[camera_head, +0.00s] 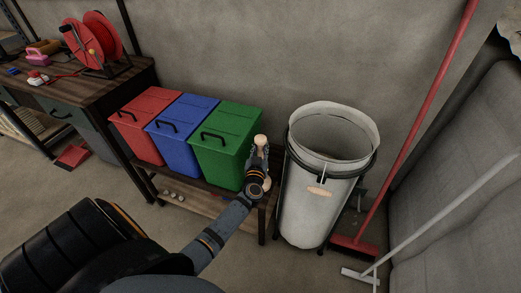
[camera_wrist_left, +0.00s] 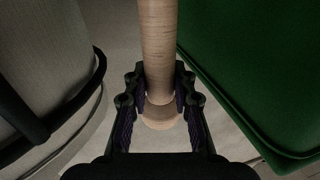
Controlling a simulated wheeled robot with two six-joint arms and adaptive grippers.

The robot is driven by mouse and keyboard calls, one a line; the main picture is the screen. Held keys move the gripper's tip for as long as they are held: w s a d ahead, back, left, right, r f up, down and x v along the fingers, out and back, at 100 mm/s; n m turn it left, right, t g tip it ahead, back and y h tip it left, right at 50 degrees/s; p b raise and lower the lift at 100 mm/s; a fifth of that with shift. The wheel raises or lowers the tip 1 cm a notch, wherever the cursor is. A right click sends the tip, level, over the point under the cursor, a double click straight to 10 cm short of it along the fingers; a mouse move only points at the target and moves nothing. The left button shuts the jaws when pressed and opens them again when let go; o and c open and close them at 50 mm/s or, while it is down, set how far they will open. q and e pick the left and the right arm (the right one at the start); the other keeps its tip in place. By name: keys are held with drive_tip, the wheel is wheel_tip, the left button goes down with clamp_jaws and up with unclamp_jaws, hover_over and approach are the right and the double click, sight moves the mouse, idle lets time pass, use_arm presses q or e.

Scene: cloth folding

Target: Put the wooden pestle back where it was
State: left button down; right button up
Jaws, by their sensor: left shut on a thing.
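The wooden pestle (camera_wrist_left: 157,45) is pale and round, with a wider rounded end. My left gripper (camera_wrist_left: 160,95) is shut on it, with a finger on each side just above that rounded end. In the head view the pestle (camera_head: 262,141) shows as a small pale knob at the tip of my left gripper (camera_head: 258,158). The gripper is between the green bin and the white laundry bin, near the right end of the low wooden bench. The far end of the pestle runs out of the wrist view. My right gripper is not in view.
The red bin (camera_head: 146,127), blue bin (camera_head: 180,137) and green bin (camera_head: 226,147) stand on the low bench (camera_head: 196,207). The white laundry bin (camera_head: 318,205) is close at the right. A red-handled broom (camera_head: 408,125) leans farther right. A workbench (camera_head: 92,88) with a red reel stands left.

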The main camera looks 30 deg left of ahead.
use_arm(q)
drive_tip(key=shift+r, duration=0.15)
drive_tip(key=c, duration=1.1)
unclamp_jaws()
drive_tip(key=shift+f, duration=0.25)
drive_tip(key=shift+s+d+r, duration=0.15)
drive_tip(key=shift+s, duration=0.1)
drive_tip(key=p+v, duration=0.1)
drive_tip(key=v, duration=1)
drive_tip(key=shift+s+d, duration=0.15)
drive_tip(key=shift+s, duration=0.05)
